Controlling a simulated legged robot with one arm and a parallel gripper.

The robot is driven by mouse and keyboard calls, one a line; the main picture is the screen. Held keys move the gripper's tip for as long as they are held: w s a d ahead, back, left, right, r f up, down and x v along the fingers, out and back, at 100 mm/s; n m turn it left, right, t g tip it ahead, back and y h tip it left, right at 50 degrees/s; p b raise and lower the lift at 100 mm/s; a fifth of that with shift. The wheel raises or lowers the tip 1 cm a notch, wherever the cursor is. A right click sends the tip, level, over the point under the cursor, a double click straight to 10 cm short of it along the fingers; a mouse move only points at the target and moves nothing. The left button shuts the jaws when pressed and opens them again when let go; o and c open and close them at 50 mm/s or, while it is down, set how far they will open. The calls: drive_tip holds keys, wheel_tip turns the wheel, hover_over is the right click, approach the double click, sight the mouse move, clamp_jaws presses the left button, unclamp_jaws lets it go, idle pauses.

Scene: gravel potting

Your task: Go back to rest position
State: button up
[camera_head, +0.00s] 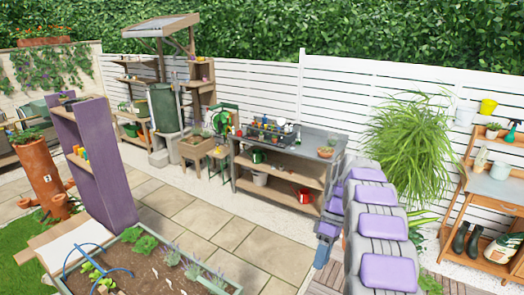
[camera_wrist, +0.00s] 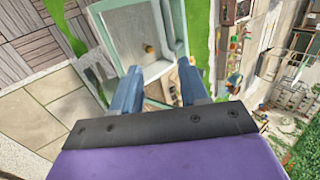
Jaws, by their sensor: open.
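My gripper (camera_wrist: 158,88) shows in the wrist view with its two blue fingers spread apart. No object is held between the fingers. Beyond them is a pale grey-green tray-like thing (camera_wrist: 138,35) with a small yellowish item in it; I cannot tell what it is. In the head view my grey and purple arm rises at the right of centre. Blue parts of my gripper (camera_head: 323,250) show at its left side, above the paving and in front of the potting bench (camera_head: 255,175). The fingertips are hard to make out there.
A purple shelf unit (camera_head: 112,170) stands at the left, with a planter bed (camera_head: 150,265) in front. A wooden plant stand (camera_head: 480,190) with boots is at the right. A large grassy plant (camera_head: 410,135) is behind my arm. Paving (camera_head: 220,225) in the middle is clear.

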drive_tip(key=s+a+f+m+t+h+b, duration=0.1)
drive_tip(key=s+a+m+b, duration=0.25)
drive_tip(key=s+b, duration=0.4)
drive_tip(key=s+a+f+m+t+h+b, duration=0.15)
drive_tip(key=s+a+b, duration=0.3)
drive_tip(key=s, duration=0.55)
drive_tip(key=s+f+m+b, duration=0.2)
drive_tip(key=s+f+b, duration=0.3)
drive_tip(key=s, duration=0.5)
drive_tip(key=s+f+m+h+b, duration=0.1)
drive_tip(key=s+f+m+b, duration=0.2)
drive_tip(key=s, duration=0.8)
wheel_tip(320, 180, down, 4)
drive_tip(key=shift+f+t+b, duration=0.2)
drive_tip(key=shift+t+b, duration=0.25)
drive_tip(key=shift+b, duration=0.65)
drive_tip(key=shift+a, duration=0.15)
